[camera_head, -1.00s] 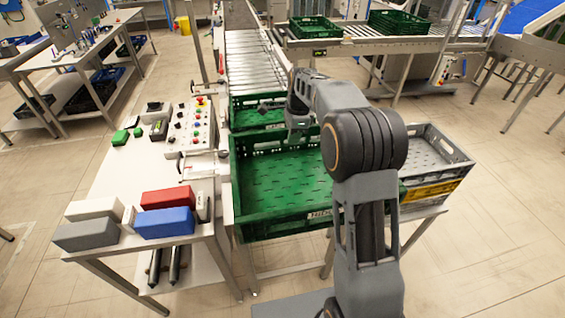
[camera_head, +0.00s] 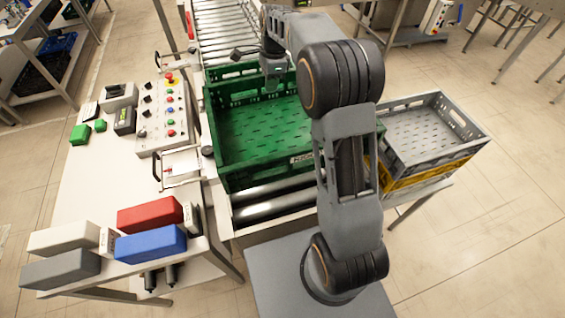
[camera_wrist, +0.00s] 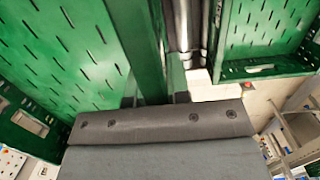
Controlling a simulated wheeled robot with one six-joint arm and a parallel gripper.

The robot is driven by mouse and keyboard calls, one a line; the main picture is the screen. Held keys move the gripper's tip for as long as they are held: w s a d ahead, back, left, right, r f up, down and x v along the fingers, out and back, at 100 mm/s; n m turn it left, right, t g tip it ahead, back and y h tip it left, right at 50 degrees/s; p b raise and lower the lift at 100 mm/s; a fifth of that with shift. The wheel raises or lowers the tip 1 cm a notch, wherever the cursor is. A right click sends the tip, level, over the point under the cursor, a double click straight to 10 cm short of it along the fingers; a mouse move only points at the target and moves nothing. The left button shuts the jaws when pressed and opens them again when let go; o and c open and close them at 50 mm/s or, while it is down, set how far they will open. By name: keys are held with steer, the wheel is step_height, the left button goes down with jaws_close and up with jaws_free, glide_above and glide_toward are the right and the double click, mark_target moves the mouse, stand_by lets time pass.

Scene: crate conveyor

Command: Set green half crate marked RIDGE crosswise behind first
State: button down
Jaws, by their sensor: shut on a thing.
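A large green crate (camera_head: 250,139) is over the near end of the roller conveyor, its long side running left to right. A pale label shows on its near wall, too small to read for certain. My gripper (camera_head: 272,78) is shut on its far wall. In the wrist view, my gripper (camera_wrist: 160,100) clamps the green wall, and the held crate's slotted floor (camera_wrist: 60,60) is at left. A second green crate (camera_head: 232,71) is just beyond it, mostly hidden; it also shows in the wrist view (camera_wrist: 250,65). I cannot tell whether the held crate touches the rollers.
A grey crate (camera_head: 462,117) stacked on a yellow one (camera_head: 400,185) stands at right. On the left table are a control box (camera_head: 160,120) and red (camera_head: 150,214), blue (camera_head: 150,245), white and grey blocks. Bare rollers (camera_head: 270,195) show in front of the held crate.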

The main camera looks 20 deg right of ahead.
mark_target(272, 107)
steer(key=shift+w+f+b, duration=0.2)
steer(key=shift+f+b, duration=0.15)
steer(key=shift+f, duration=0.3)
steer(key=shift+s+f+b, duration=0.4)
steer(key=shift+f+b, duration=0.05)
steer(key=shift+b, duration=0.2)
step_height(272, 107, down, 8)
steer(key=b, duration=0.7)
steer(key=shift+w+r, duration=0.1)
steer(key=shift+r, duration=0.15)
steer(key=shift+f+p, duration=0.3)
steer(key=shift+f, duration=5)
steer(key=c, duration=1.1)
jaws_free()
